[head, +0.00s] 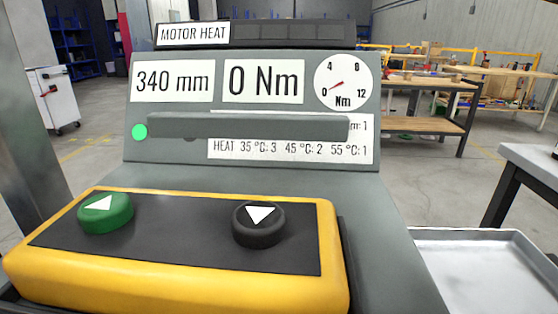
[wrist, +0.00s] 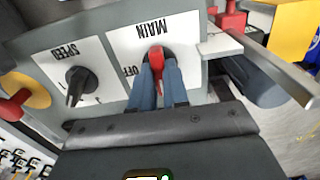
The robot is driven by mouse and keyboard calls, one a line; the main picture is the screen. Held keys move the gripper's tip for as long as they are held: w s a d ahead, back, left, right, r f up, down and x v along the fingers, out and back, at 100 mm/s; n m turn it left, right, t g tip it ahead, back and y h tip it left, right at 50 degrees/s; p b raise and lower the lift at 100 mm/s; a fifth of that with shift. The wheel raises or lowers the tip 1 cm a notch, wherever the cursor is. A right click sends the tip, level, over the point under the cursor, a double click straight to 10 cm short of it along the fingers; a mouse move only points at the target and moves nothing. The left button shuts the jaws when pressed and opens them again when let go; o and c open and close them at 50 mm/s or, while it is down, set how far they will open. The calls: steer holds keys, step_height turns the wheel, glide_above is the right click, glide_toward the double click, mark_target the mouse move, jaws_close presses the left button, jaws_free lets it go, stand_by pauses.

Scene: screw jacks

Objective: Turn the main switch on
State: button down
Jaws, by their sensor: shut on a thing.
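The main switch is a red knob (wrist: 156,57) on a white plate marked MAIN (wrist: 168,30), which reads upside down in the wrist view. An OFF mark shows at the plate's left; any other mark is hidden. My gripper (wrist: 160,82) has its two blue-grey fingers shut on the red knob, one on each side. The fingers cover part of the knob, so I cannot tell exactly which mark it points to. In the head view neither the switch nor my gripper shows. A green lamp (head: 140,132) is lit on the display panel (head: 190,115).
A black SPEED knob (wrist: 76,86) sits left of the switch, with a red knob on yellow (wrist: 14,105) beyond it. A grey bar (wrist: 260,68) juts out at right. The head view shows a yellow button box (head: 180,287), a gauge (head: 343,80) near 0 and a tray (head: 470,240).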

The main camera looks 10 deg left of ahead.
steer(key=shift+n, duration=0.3)
steer(key=c, duration=1.1)
jaws_free()
step_height(320, 180, up, 8)
steer(key=shift+f+p, duration=0.1)
steer(key=shift+p, duration=0.55)
